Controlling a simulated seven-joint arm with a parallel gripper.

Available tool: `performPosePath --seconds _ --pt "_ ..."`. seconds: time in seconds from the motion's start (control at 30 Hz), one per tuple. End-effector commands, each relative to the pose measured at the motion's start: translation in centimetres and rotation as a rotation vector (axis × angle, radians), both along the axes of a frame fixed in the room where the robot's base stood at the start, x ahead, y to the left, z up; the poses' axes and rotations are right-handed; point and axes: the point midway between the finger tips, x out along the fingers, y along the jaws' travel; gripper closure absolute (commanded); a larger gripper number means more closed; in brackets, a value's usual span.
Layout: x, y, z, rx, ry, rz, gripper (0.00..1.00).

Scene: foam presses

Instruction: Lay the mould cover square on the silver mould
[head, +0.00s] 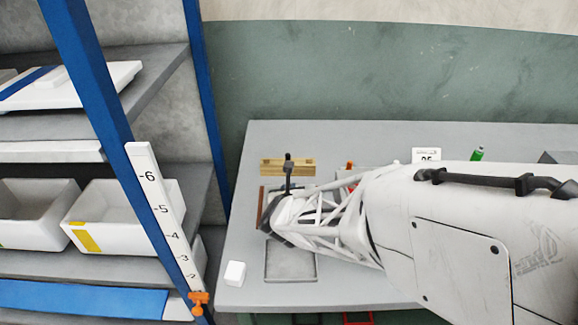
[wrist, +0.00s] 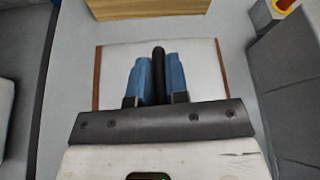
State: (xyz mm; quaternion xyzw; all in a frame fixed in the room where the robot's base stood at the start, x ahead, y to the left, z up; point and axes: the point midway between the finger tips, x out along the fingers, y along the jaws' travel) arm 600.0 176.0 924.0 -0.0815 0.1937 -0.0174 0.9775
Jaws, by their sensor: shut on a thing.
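My gripper (wrist: 158,75) has its blue fingers shut on the upright black handle (wrist: 158,62). I take this handle to be the mould cover's. A pale flat plate (wrist: 120,68) lies behind the fingers in the wrist view, with a brown strip along its left and right sides. Whether this plate is the cover or the silver mould, and any gap between the two, I cannot tell. In the head view the black handle (head: 288,172) shows above my gripper, which hides most of the plate. A shallow grey rimmed tray (head: 290,277) lies nearer the front, partly under my arm.
A wooden block (head: 287,167) stands just behind the plate. A small white block (head: 235,273) sits at the table's front left. A white card (head: 426,155) and green bottle (head: 477,154) stand at the back. Shelving with white bins (head: 105,215) and a blue post is left.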

Motion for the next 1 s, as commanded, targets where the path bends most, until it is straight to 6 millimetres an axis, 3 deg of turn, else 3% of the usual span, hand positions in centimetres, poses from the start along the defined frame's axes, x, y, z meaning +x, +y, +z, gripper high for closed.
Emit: performPosePath --seconds 0.37,0.4,0.57,1.0 --pt "0.03 0.02 -0.18 0.000 -0.001 0.000 1.00" --pt "0.01 0.02 -0.27 0.000 0.000 0.000 0.82" --pt "0.01 0.01 -0.25 0.000 0.000 0.000 0.60" --pt "-0.30 0.05 0.05 0.001 -0.001 0.000 0.60"
